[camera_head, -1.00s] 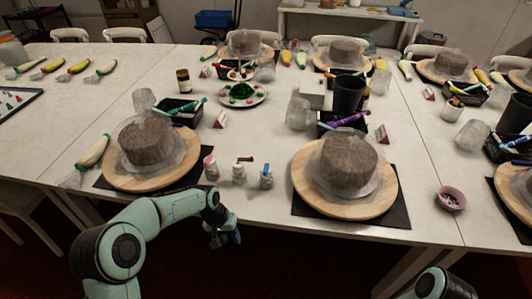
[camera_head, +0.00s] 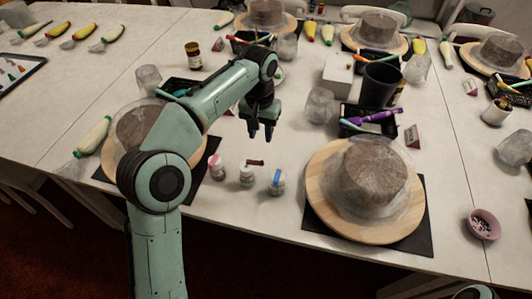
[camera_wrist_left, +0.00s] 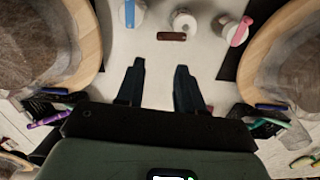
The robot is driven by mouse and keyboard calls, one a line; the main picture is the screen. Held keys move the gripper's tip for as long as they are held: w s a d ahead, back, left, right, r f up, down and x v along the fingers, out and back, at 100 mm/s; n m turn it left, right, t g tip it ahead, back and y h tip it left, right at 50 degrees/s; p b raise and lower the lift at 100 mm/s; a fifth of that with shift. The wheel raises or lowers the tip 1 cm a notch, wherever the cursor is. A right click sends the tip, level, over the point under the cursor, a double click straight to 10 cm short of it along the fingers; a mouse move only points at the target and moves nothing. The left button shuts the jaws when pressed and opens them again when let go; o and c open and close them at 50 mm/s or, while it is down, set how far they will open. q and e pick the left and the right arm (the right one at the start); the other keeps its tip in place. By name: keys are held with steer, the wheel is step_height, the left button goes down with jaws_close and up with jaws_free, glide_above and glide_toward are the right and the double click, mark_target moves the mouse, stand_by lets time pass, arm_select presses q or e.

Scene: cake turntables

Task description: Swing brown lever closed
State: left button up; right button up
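Three small white bottles stand side by side near the table's front edge. The middle bottle (camera_head: 246,179) carries the brown lever (camera_head: 254,162), which sticks out to the right at its top. In the left wrist view the brown lever (camera_wrist_left: 172,36) lies crosswise beside the bottle's round top (camera_wrist_left: 184,21), which shows a dark centre. My left gripper (camera_head: 262,134) is above the table, behind the bottles, fingers pointing down. In the wrist view its two fingers (camera_wrist_left: 160,68) are apart with nothing between them, short of the lever. My right gripper is out of view.
The pink-lever bottle (camera_head: 217,171) and blue-lever bottle (camera_head: 277,184) flank the middle one closely. Wooden turntables with wrapped cakes stand on both sides, the right one (camera_head: 322,205) fully visible. Black baskets (camera_head: 345,124) and a black cup (camera_head: 381,85) stand behind.

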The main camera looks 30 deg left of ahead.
mark_target(262, 161)
arm_select(q)
step_height(262, 161, down, 11)
steer(key=shift+f+b, duration=0.2)
steer(key=shift+b, duration=1)
jaws_close()
